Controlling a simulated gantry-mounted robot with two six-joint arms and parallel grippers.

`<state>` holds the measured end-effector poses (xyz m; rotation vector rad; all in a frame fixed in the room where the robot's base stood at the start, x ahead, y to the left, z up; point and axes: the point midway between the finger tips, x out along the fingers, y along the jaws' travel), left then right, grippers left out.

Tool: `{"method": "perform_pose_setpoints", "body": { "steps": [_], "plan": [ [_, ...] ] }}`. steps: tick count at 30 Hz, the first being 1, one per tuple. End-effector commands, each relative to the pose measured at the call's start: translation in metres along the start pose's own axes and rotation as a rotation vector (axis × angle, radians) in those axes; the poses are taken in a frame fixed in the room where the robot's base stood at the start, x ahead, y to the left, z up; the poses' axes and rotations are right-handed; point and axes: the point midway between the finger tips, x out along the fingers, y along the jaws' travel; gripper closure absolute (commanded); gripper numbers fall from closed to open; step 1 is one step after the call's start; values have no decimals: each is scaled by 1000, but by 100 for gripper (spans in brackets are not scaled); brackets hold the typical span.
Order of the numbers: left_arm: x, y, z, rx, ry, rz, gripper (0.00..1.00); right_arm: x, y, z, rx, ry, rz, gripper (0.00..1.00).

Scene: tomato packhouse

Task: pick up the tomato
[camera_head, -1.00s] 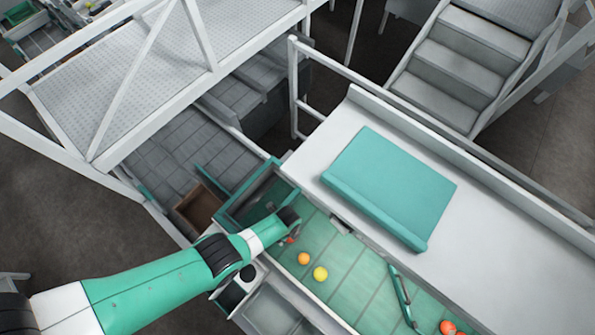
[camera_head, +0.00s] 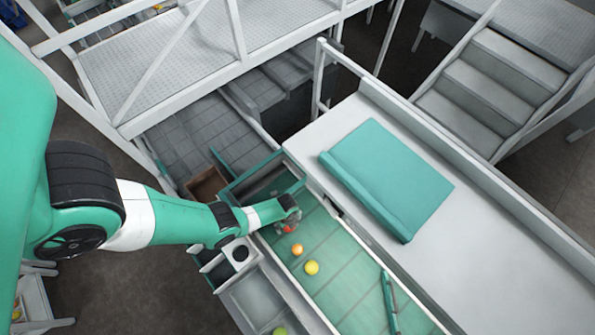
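My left arm reaches in from the left, and its gripper (camera_head: 291,214) is over the far end of the green conveyor belt (camera_head: 345,290). A red tomato (camera_head: 288,228) shows just below the gripper, partly hidden by it. I cannot tell whether the fingers are around it or only above it. An orange tomato (camera_head: 297,249) and a yellow tomato (camera_head: 311,267) lie on the belt nearer to me, apart from the gripper. My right gripper is not in view.
A teal-edged bin (camera_head: 262,172) stands at the belt's far end, with a brown box (camera_head: 205,186) beside it. Grey trays (camera_head: 253,303) line the belt's left side. A white counter (camera_head: 303,148) with a teal pad (camera_head: 390,178) runs along its right.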

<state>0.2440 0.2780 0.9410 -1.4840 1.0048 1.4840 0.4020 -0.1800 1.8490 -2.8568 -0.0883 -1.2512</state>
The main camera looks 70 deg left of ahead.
Motion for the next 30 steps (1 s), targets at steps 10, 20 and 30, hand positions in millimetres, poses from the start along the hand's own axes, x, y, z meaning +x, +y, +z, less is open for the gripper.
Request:
{"method": "perform_pose_setpoints", "body": {
  "steps": [10, 20, 30],
  "plan": [
    [0, 0, 0, 0, 0, 0, 27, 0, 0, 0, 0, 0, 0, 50],
    [0, 0, 0, 1, 0, -1, 54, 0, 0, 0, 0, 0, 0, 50],
    [-9, -1, -1, 2, 0, -1, 54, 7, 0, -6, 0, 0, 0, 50]
  ]
}}
